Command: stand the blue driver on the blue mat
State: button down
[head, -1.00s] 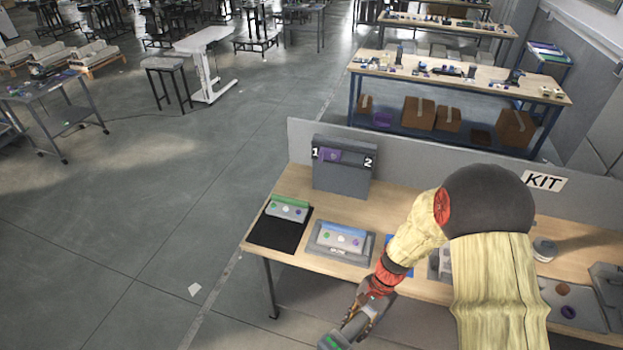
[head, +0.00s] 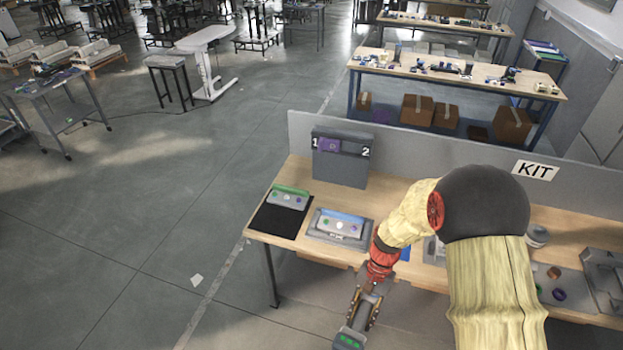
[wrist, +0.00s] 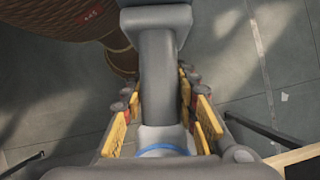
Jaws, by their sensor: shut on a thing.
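My gripper (head: 362,307) hangs in front of the table's near edge, above the floor. It is shut on a grey power driver (head: 346,330), which has a green panel at its lower end. In the wrist view the driver's grey handle (wrist: 158,75) runs between the yellow finger pads, and a blue ring (wrist: 160,148) shows on it near the bottom of the picture. The blue mat (head: 405,253) lies on the table, mostly hidden behind my arm; only a small blue patch shows. The driver is clear of the table and the mat.
A black mat (head: 268,221) bears a green-edged block (head: 289,196). A grey tray (head: 323,235) holds a blue-edged block (head: 341,221). A grey rack (head: 340,170) marked 1 and 2 stands behind them, against a low grey partition (head: 420,155). A tray with discs (head: 565,285) lies at right.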

jog(key=w+f+n+b, duration=0.1)
jog(key=b, duration=0.1)
jog(key=w+d+f+n+h+b, duration=0.1)
jog(key=w+b, duration=0.1)
jog(key=w+d+f+b, duration=0.1)
jog(key=w+f+b, duration=0.1)
jog(key=shift+w+d+n, duration=0.1)
jog(key=shift+d+n, duration=0.15)
jog(key=shift+n, duration=0.15)
jog(key=w+d+f+n+b, duration=0.1)
jog(key=w+f+b, duration=0.3)
jog(key=f+b, duration=0.5)
jog(key=w+d+f+n+h+b, duration=0.1)
jog(key=w+f+b, duration=0.4)
jog(key=f+b, duration=0.5)
jog(key=shift+w+d+n+g+h+b, duration=0.25)
jog(key=shift+n+b, duration=0.25)
jog(key=shift+b, duration=0.35)
jog(key=shift+s, duration=0.1)
